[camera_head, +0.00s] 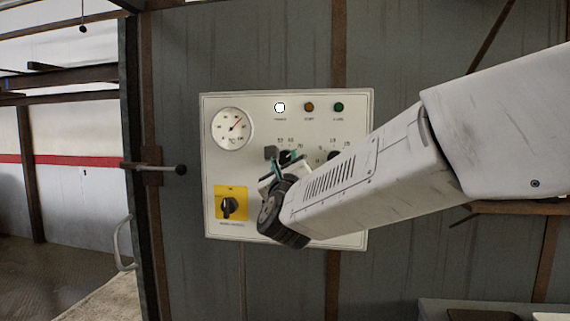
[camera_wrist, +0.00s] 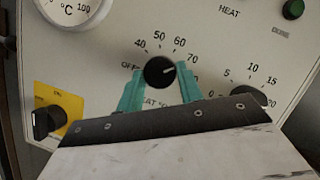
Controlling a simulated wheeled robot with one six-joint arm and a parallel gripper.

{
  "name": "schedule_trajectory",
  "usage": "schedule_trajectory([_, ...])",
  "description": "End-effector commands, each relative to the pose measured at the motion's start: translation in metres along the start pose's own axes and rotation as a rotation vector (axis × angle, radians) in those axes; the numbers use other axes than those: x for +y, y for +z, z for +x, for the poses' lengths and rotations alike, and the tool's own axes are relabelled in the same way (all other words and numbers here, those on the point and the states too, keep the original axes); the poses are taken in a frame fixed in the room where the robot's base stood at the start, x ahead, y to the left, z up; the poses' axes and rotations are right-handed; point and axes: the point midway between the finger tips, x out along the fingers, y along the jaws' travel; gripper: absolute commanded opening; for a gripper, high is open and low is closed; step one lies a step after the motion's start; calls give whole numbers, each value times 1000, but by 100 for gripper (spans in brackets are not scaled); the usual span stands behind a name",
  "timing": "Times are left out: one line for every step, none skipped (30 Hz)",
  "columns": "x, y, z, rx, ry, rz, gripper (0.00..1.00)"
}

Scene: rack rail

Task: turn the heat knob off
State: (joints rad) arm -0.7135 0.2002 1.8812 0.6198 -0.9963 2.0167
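The heat knob (camera_wrist: 159,71) is a round black dial on the white control panel (camera_head: 240,170). In the wrist view its pale pointer mark faces right, roughly toward 70, away from the OFF label at its left. My gripper (camera_wrist: 160,77) has two teal fingers, one on each side of the knob, with what looks like a narrow gap at each. In the head view my gripper (camera_head: 280,160) is in front of the panel and partly covers the heat knob (camera_head: 286,156). The label under the knob is partly hidden.
A second black knob (camera_wrist: 249,94), marked from 0 to 20, sits to the right. A yellow-plated switch (camera_head: 231,203) is at lower left, below a round gauge (camera_head: 233,128). The white lamp (camera_head: 280,107) looks lit. A door handle (camera_head: 155,168) sticks out at the left.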

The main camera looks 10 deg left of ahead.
Motion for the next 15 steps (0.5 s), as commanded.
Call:
schedule_trajectory([0,0,0,0,0,0,16])
schedule_trajectory([0,0,0,0,0,0,14])
schedule_trajectory([0,0,0,0,0,0,14])
schedule_trajectory([0,0,0,0,0,0,14])
schedule_trajectory([0,0,0,0,0,0,14])
schedule_trajectory([0,0,0,0,0,-2,14])
schedule_trajectory([0,0,0,0,1,-3,14])
schedule_trajectory([0,0,0,0,2,-6,14])
schedule_trajectory([0,0,0,0,4,-11,14])
schedule_trajectory([0,0,0,0,6,-16,14])
schedule_trajectory([0,0,0,0,8,-23,14])
schedule_trajectory([-1,0,0,-1,13,-33,14])
schedule_trajectory([-1,0,0,-1,16,-42,14])
schedule_trajectory([-1,0,0,-1,21,-55,14])
schedule_trajectory([-1,1,0,-1,30,-73,14])
